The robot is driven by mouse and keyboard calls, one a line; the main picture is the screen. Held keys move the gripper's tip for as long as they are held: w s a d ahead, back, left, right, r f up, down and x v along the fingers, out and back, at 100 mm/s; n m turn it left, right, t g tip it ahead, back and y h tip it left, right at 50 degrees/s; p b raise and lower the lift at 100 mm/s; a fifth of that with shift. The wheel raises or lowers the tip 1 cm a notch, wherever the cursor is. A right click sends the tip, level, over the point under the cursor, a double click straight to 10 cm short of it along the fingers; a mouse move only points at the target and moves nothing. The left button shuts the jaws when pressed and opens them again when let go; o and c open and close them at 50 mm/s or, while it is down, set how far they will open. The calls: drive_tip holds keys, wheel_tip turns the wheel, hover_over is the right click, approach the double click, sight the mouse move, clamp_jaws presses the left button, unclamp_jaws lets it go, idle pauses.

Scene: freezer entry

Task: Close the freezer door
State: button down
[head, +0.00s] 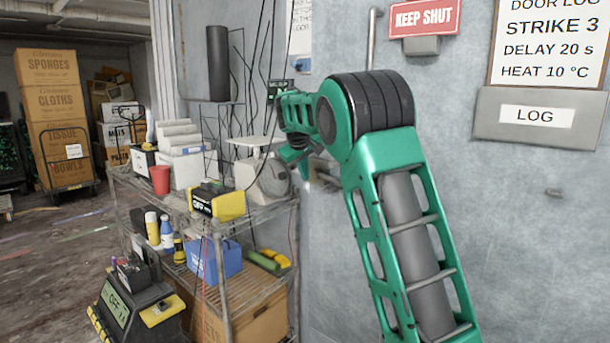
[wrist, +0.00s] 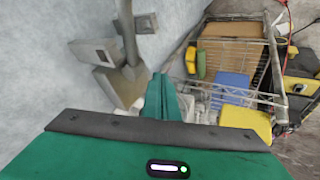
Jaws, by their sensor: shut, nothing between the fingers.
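The freezer door appears to be the large pale grey panel (head: 470,190) with a red KEEP SHUT sign (head: 424,18) on it. I cannot tell whether it is open or shut. A vertical metal handle bar (head: 372,40) runs down behind my arm, which hides its lower part. In the wrist view a grey metal bar and bracket (wrist: 131,35) stand out from the pale surface. My gripper (head: 298,168) is shut and empty, pointing down close to a metal fitting on the panel. In the wrist view its fingers (wrist: 163,92) are just right of the bracket; contact is unclear.
A wire shelf cart (head: 240,215) stands left of my gripper, very close, carrying a scale (head: 270,178), a red cup (head: 160,180) and a blue box (head: 214,260). Stacked cartons (head: 50,100) stand far left. Open floor (head: 45,260) lies left of the cart.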

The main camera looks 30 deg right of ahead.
drive_tip(key=a+v, duration=0.1)
drive_tip(key=v, duration=1)
drive_tip(key=shift+a+f, duration=0.2)
drive_tip(key=shift+a, duration=0.1)
drive_tip(key=shift+s, duration=0.1)
drive_tip(key=s+d+f+m+g+y, duration=0.1)
drive_tip(key=s+d+f, duration=0.15)
drive_tip(key=s, duration=0.55)
drive_tip(key=s+d+f+m+g+y, duration=0.15)
drive_tip(key=s+f, duration=0.25)
drive_tip(key=s, duration=0.4)
drive_tip(key=s+d+f+m+g, duration=0.1)
drive_tip(key=s+d+f, duration=0.25)
drive_tip(key=s, duration=0.45)
drive_tip(key=s+a+f+m, duration=0.1)
drive_tip(key=s+a+f, duration=0.1)
drive_tip(key=s+f, duration=0.3)
drive_tip(key=s+a+f+m+g+y, duration=0.1)
drive_tip(key=s+a+f, duration=0.2)
drive_tip(key=s, duration=1)
drive_tip(key=s+a+f+m+g+y, duration=0.1)
drive_tip(key=s+a+f+m, duration=0.1)
drive_tip(key=s+f, duration=0.4)
drive_tip(key=s+a, duration=0.1)
drive_tip(key=s, duration=0.2)
drive_tip(key=shift+f, duration=0.3)
drive_tip(key=shift+s+a, duration=0.1)
